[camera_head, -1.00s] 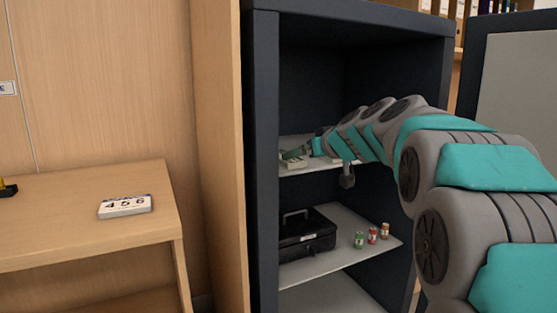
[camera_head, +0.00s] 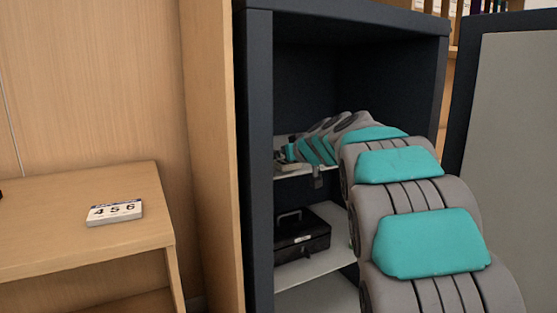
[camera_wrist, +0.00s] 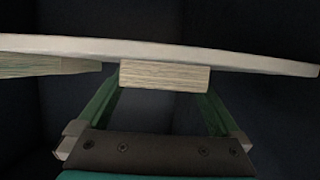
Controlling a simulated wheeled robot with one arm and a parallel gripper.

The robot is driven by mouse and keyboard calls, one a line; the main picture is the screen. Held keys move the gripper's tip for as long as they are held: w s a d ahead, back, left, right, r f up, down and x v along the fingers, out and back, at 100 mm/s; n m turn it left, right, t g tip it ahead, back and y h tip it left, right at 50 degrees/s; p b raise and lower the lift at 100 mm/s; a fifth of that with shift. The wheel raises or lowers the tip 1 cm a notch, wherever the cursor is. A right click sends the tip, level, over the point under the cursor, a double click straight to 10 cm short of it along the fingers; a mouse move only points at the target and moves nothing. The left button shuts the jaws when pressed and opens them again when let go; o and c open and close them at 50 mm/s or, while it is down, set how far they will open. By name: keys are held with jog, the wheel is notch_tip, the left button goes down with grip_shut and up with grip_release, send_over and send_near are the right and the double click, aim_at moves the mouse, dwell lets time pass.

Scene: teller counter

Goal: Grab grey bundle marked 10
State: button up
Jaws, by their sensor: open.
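In the wrist view, a pale bundle (camera_wrist: 165,76) with layered paper edges lies against the shelf board (camera_wrist: 230,58), between my gripper's two green fingers. The fingers stand apart on either side of it; I cannot tell whether they touch it. A second bundle (camera_wrist: 45,65), greenish-grey, lies to its left, outside the fingers. No mark reading 10 can be seen, and I cannot tell which bundle is the grey one. In the head view, my gripper (camera_head: 289,154) is at the left of the cabinet's upper shelf (camera_head: 291,172); my arm hides most of that shelf.
A dark cabinet (camera_head: 257,120) surrounds my arm, with its door (camera_head: 510,110) open at right. A black cash box (camera_head: 302,236) sits on the shelf below. A white 456 block (camera_head: 114,213) lies on a wooden desk (camera_head: 60,235) at left.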

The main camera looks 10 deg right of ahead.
jog(key=c, duration=1.4)
